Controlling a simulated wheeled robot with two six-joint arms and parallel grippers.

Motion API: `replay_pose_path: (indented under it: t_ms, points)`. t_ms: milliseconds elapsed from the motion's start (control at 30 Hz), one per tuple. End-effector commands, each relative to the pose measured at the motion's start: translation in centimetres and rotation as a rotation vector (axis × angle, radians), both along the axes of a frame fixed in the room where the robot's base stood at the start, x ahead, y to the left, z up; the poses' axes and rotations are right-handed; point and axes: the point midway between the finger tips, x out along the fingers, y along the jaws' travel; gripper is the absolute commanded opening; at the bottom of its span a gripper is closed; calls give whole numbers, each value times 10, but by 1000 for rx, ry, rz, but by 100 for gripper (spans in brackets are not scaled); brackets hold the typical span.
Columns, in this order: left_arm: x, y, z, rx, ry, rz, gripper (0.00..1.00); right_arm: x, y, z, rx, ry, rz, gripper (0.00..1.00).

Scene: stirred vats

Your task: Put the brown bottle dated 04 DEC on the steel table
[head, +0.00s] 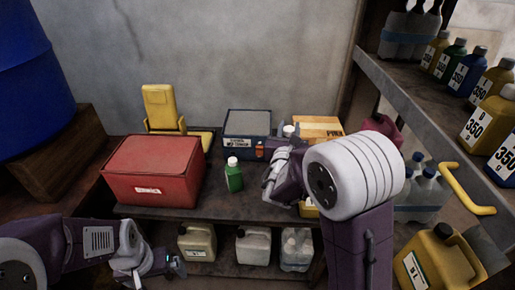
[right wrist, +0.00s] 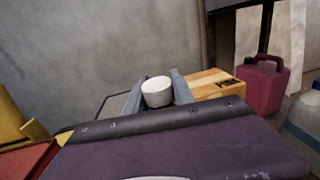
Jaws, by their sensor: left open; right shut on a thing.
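My right gripper (head: 278,172) is shut on a white-capped thing, likely a bottle, above the dark table (head: 185,222). Its white cap (right wrist: 157,91) shows between the fingers in the right wrist view, and a white cap (head: 288,130) shows behind the gripper in the head view. Its body and any date are hidden, so I cannot tell its colour. A green bottle (head: 233,178) with a white cap stands on the table, left of my right gripper. My left gripper (head: 172,268) is open and empty, low at the table's front left. No 04 DEC date is legible.
A red box (head: 152,172), a dark blue box (head: 246,126) and an orange-tan box (head: 318,125) stand on the table. A yellow folded thing (head: 163,108) is behind. Jugs (head: 253,246) sit below. A shelf (head: 405,75) with several labelled bottles and a yellow handle (head: 468,190) flank the right.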

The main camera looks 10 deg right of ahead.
Motion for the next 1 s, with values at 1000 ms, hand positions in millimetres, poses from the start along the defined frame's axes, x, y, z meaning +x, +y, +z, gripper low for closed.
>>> replay_pose_path:
  t_ms: [1000]
  points:
    - [0,0,-9,0,0,0,100,69,55,-93,-2,-4,1,0]
